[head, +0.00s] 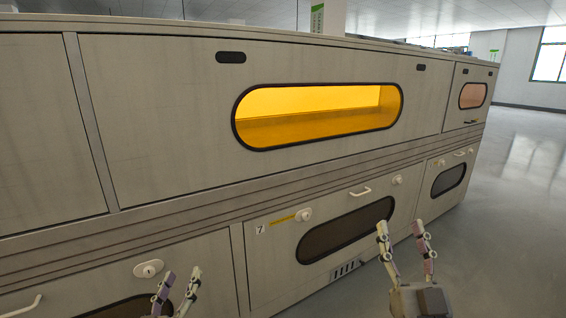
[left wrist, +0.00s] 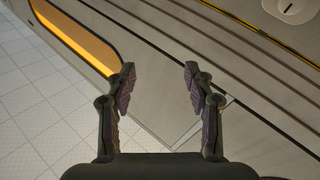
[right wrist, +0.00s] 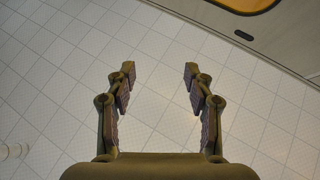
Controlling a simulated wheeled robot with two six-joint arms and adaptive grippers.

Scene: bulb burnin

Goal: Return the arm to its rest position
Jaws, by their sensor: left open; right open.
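My left gripper (head: 178,290) is at the bottom left of the head view, in front of the lower cabinet panel. Its two fingers are apart with nothing between them, as the left wrist view (left wrist: 157,85) also shows. My right gripper (head: 404,232) is at the lower right of the head view, with its fingers spread and empty. The right wrist view (right wrist: 158,80) shows only floor between its fingers. Neither gripper is seen touching anything.
A long grey cabinet (head: 160,130) fills most of the head view. Its upper panel has a lit amber window (head: 310,112). A lower door has a dark oval window (head: 340,232) and a white handle (head: 360,192). Open floor (head: 520,170) lies to the right.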

